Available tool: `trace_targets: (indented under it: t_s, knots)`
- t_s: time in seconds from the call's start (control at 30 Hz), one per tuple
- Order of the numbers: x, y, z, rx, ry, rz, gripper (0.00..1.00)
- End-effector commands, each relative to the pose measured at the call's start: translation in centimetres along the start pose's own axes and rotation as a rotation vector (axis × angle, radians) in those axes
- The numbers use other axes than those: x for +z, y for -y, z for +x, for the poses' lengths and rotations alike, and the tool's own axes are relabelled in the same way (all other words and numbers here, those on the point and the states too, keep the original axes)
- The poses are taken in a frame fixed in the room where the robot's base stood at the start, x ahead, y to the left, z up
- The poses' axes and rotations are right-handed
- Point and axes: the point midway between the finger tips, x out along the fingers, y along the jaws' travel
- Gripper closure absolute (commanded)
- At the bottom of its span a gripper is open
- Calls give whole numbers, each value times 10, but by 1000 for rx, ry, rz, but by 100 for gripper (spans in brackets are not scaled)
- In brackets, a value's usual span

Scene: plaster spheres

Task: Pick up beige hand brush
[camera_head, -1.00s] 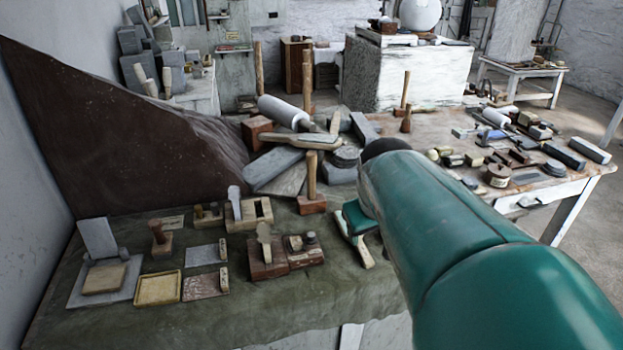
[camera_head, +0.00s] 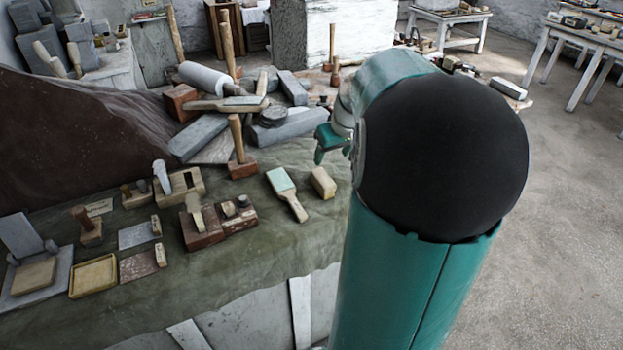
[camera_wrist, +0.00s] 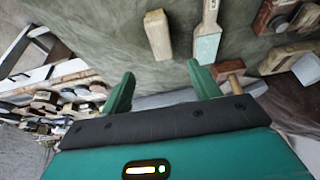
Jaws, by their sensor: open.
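A beige block (camera_head: 322,183), which may be the beige hand brush, lies on the green cloth at the table's right end. In the wrist view the beige block (camera_wrist: 158,35) lies beyond the gap between my fingers. Beside it lies a paddle-shaped tool (camera_head: 287,193) with a pale green face and a beige handle. That tool also shows in the wrist view (camera_wrist: 207,42), to the block's right. My gripper (camera_head: 333,150) is open and empty, above and apart from both. The brush's bristles cannot be made out.
A mallet (camera_head: 240,150) stands left of the paddle-shaped tool. Stone slabs (camera_head: 200,135) and a white roller (camera_head: 205,77) are piled behind. Wooden block tools (camera_head: 205,228) and a yellow tray (camera_head: 93,276) lie left. The front of the green cloth (camera_head: 230,270) is clear.

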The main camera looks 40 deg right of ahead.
Motion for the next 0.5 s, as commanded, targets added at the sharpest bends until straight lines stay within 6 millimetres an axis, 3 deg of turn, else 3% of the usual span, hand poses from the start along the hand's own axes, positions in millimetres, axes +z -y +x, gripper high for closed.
trace_targets:
  t_s: [0.3, 0.5]
  knots:
    - [2, 1, 60, -2, 3, 3, 38]
    - [2, 1, 78, 0, 2, 1, 38]
